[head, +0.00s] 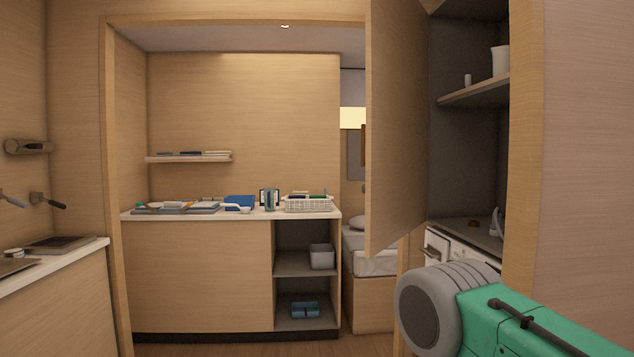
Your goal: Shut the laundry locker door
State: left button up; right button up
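The laundry locker door (397,125) is a tall wooden panel at the right of the head view. It stands open, swung out from the locker (468,165) on its right. The dark locker inside shows a shelf (476,92) with a white container and a small white item, and a white appliance (458,247) below. A grey round joint and green link of my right arm are at the lower right, in front of the locker's lower part. Neither gripper is in view.
A white-topped counter (235,215) with trays, a blue box and a white basket (308,204) stands at the back. A worktop (48,262) is at the left. A bed (370,262) shows behind the door. A wooden wall (590,150) borders the locker at right.

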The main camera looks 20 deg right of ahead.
aim_at(394, 143)
jog(key=i+u, duration=0.25)
jog(key=i, duration=0.45)
jog(key=i+l+u, duration=0.2)
jog(key=i, duration=0.45)
jog(key=i+j+z, duration=0.15)
jog(key=i+z, duration=0.15)
jog(key=i+j+z, duration=0.4)
jog(key=z, duration=0.3)
jog(key=i+j+z, duration=0.1)
jog(key=j+z, duration=0.2)
jog(key=z, duration=0.2)
jog(key=j+z, duration=0.25)
jog(key=z, duration=0.2)
jog(key=i+j+z, duration=0.1)
jog(key=j+z, duration=0.2)
jog(key=z, duration=0.15)
jog(key=j+z, duration=0.3)
jog(key=z, duration=0.2)
